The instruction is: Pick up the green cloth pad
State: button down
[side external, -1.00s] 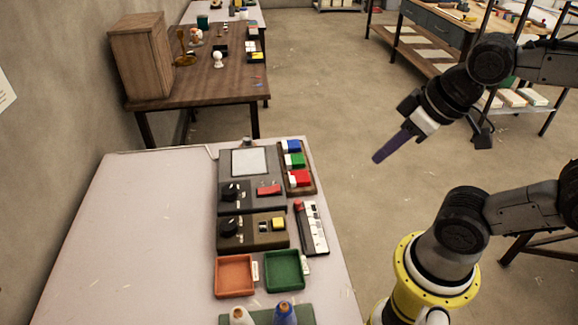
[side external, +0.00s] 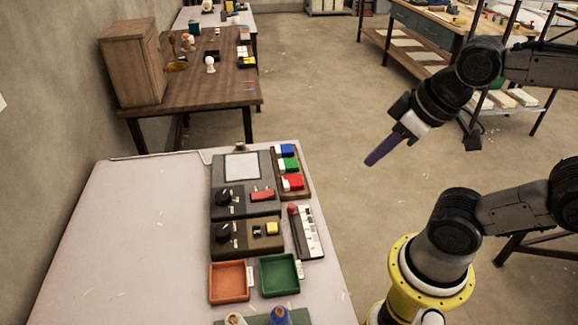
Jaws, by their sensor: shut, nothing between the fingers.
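A green square (side external: 279,275) with a raised rim lies on the white table, right of an orange square tray (side external: 229,281). A flat green pad (side external: 257,320) shows at the bottom edge, partly cut off by the frame and partly hidden behind two bottle-like things. I cannot tell which of these green things is the cloth pad. My gripper (side external: 368,162) has purple fingers, which are shut and empty. It hangs in the air to the right of the table, pointing down and left, well apart from both green things.
The white table (side external: 120,250) has free room on its left. Dark control boxes (side external: 247,187), a rack of coloured blocks (side external: 289,170) and a white device with a red end (side external: 306,232) stand on its right side. A white-topped bottle (side external: 234,319) and a blue one (side external: 280,316) stand at the front.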

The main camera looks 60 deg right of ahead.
jog(key=shift+c, duration=0.2)
grip_release()
dwell(0.4)
